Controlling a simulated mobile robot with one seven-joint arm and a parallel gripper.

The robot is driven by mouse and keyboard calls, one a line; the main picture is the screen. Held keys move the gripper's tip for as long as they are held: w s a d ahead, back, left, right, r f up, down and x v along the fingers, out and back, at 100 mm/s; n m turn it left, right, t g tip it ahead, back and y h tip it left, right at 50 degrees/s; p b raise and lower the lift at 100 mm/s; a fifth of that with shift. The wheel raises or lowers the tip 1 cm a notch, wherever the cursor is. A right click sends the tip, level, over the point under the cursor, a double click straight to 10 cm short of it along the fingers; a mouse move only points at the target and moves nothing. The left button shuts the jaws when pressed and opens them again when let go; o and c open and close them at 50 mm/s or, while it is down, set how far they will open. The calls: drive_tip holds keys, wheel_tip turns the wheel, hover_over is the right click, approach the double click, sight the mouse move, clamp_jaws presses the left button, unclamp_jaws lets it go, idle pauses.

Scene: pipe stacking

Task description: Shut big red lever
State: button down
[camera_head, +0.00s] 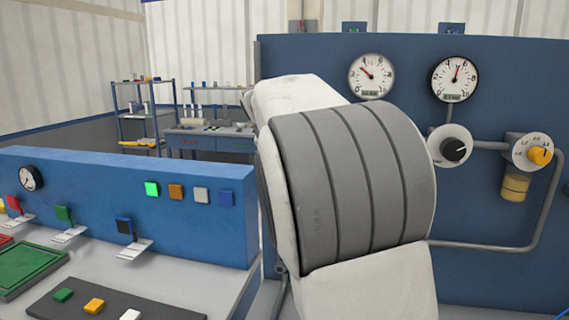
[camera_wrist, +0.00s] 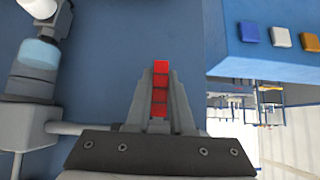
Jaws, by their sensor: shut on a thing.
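A red, bar-like piece (camera_wrist: 159,92) shows between the grey fingers of my gripper (camera_wrist: 160,74) in the wrist view. It appears to be the big red lever, and my gripper is shut on it. Only a narrow strip shows; the fingers and the dark gripper body cover the rest, so its angle and mounting cannot be told. In the head view my white and grey arm hides my gripper and the big lever.
In the head view, a blue panel (camera_head: 510,75) carries gauges (camera_head: 453,79), knobs (camera_head: 449,146) and pipes (camera_head: 483,246) on the right. A console (camera_head: 120,190) with buttons and small levers stands left. The wrist view shows a grey pipe fitting (camera_wrist: 30,85) left of my fingers.

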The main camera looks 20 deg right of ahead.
drive_tip(key=shift+a, duration=0.1)
drive_tip(key=c, duration=0.8)
unclamp_jaws()
drive_tip(key=v, duration=1.7)
drive_tip(key=shift+s+r+p, duration=0.1)
drive_tip(key=shift+r+p, duration=0.15)
drive_tip(key=shift+p, duration=0.05)
drive_tip(key=s+a+f+n+y+p, duration=0.1)
drive_tip(key=s+f+n, duration=0.1)
drive_tip(key=s+f, duration=0.4)
drive_tip(key=s+a+f+n+g+y+p, duration=0.1)
drive_tip(key=s+a+f+n+y+p, duration=0.1)
drive_tip(key=s+f, duration=0.5)
drive_tip(key=s+a+f+n+g+y+p, duration=0.1)
drive_tip(key=s+f+n+y, duration=0.1)
drive_tip(key=s+f, duration=0.5)
drive_tip(key=shift+s+a+n+p, duration=0.15)
drive_tip(key=shift+s+n+p, duration=0.05)
drive_tip(key=shift+s, duration=1.3)
drive_tip(key=shift+s+a+n+p, duration=0.15)
drive_tip(key=shift+s+n+p, duration=0.05)
drive_tip(key=shift+s, duration=1.35)
